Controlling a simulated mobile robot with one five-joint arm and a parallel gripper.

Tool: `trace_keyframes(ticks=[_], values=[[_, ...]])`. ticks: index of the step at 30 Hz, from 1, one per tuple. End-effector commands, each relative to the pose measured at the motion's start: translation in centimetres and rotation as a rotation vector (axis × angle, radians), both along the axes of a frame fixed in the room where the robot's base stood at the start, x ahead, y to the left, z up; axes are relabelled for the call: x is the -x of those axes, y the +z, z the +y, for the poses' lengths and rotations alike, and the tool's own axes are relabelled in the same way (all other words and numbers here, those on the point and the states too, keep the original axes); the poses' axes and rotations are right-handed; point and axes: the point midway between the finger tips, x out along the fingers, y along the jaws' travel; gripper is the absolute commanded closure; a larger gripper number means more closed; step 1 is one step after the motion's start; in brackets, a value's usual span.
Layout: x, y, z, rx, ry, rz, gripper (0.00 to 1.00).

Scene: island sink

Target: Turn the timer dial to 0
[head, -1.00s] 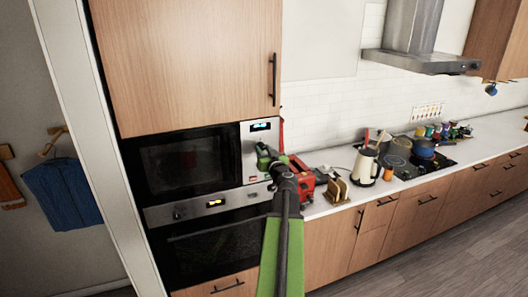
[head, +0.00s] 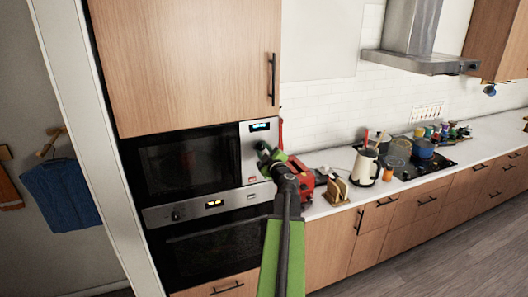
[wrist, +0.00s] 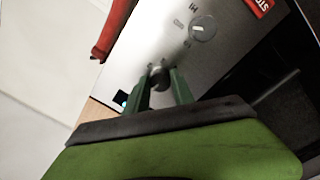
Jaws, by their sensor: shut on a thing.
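The microwave (head: 185,165) is built into the tall cabinet, with a silver control panel (head: 250,135) on its right side. In the wrist view, my gripper (wrist: 160,77) is at this panel, its green fingers on either side of a small dark dial (wrist: 160,80). The fingers are shut on this dial and hide most of it, so its pointer cannot be read. A second, grey dial (wrist: 203,27) with a light pointer mark sits apart from the fingers, with small markings beside it. In the head view, my gripper (head: 264,153) covers the dial area.
A lit display (head: 260,127) is at the panel's top. An oven (head: 215,235) is below. A red object (wrist: 115,28) hangs beside the panel.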

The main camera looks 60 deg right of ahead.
Motion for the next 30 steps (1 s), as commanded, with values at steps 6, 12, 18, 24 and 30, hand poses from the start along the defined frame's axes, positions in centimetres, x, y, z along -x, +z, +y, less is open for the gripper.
trace_keyframes(ticks=[6, 12, 18, 24, 30], values=[[0.09, 0.06, -0.15, 0.112, -0.003, 0.082, 1.00], [0.09, 0.09, -0.16, 0.178, -0.003, 0.131, 1.00], [0.08, 0.10, -0.16, 0.210, -0.003, 0.153, 1.00], [0.07, 0.11, -0.16, 0.217, -0.003, 0.159, 1.00], [0.06, 0.11, -0.17, 0.217, -0.003, 0.159, 1.00]])
